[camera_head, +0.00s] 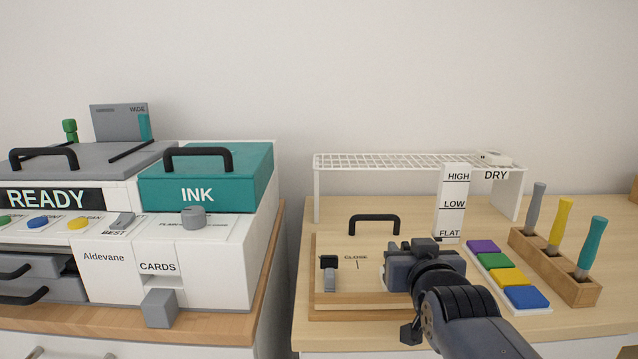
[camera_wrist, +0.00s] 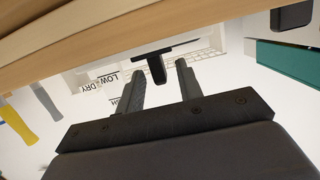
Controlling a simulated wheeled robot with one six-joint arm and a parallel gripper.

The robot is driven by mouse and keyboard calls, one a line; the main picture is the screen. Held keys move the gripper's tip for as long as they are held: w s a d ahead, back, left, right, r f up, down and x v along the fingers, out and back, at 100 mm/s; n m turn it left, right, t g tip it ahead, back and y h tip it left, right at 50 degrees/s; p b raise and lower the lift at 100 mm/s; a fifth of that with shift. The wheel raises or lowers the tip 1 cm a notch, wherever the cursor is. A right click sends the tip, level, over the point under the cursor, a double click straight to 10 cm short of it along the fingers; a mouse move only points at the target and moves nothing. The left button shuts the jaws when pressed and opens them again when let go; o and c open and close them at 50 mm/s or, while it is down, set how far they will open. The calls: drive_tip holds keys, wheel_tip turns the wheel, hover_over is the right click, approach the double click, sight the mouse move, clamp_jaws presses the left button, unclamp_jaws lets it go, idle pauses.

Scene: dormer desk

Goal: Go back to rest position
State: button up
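My gripper (camera_head: 410,268) is over the front right part of the wooden press board (camera_head: 345,300) in the head view, with my arm coming in from the bottom right. Its fingers are hidden there. In the wrist view my gripper (camera_wrist: 161,70) has its two fingers apart, so it is open. A black handle-like piece (camera_wrist: 155,66) shows between and beyond the fingertips. I cannot tell whether it touches them, but nothing looks gripped.
A white wire rack (camera_head: 415,161) stands behind, with a HIGH/LOW/FLAT sign (camera_head: 453,215). To the right are colored pads (camera_head: 503,268) and a wooden tool block (camera_head: 560,270). A printer (camera_head: 110,240) with a teal INK box (camera_head: 240,180) stands left, across a gap.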

drive_tip(key=shift+w+r+g+p, duration=0.3)
drive_tip(key=shift+g+p, duration=0.45)
drive_tip(key=shift+p, duration=1.2)
drive_tip(key=shift+w+r+g+p, duration=0.3)
drive_tip(key=shift+g+p, duration=0.4)
drive_tip(key=shift+p, duration=1.3)
drive_tip(key=shift+w+r+g+p, duration=0.3)
drive_tip(key=shift+g+p, duration=0.45)
drive_tip(key=shift+p, duration=1.2)
drive_tip(key=g+p, duration=0.1)
drive_tip(key=p, duration=0.2)
drive_tip(key=w+g+p, duration=0.1)
drive_tip(key=p, duration=0.2)
drive_tip(key=r+g+p, duration=0.1)
drive_tip(key=p, duration=0.2)
drive_tip(key=shift+w+g, duration=0.25)
drive_tip(key=shift+g, duration=0.15)
drive_tip(key=w+g+p, duration=0.1)
drive_tip(key=g+p, duration=0.1)
drive_tip(key=p, duration=0.3)
drive_tip(key=w+g+p, duration=0.1)
drive_tip(key=g+p, duration=0.1)
drive_tip(key=p, duration=0.3)
drive_tip(key=shift+w+g, duration=0.1)
drive_tip(key=shift+g, duration=0.2)
drive_tip(key=shift+w+f+g+p, duration=0.1)
drive_tip(key=shift+w+g+p, duration=0.2)
drive_tip(key=shift+g+p, duration=0.55)
drive_tip(key=shift+w+f+p, duration=0.1)
drive_tip(key=shift+p, duration=0.5)
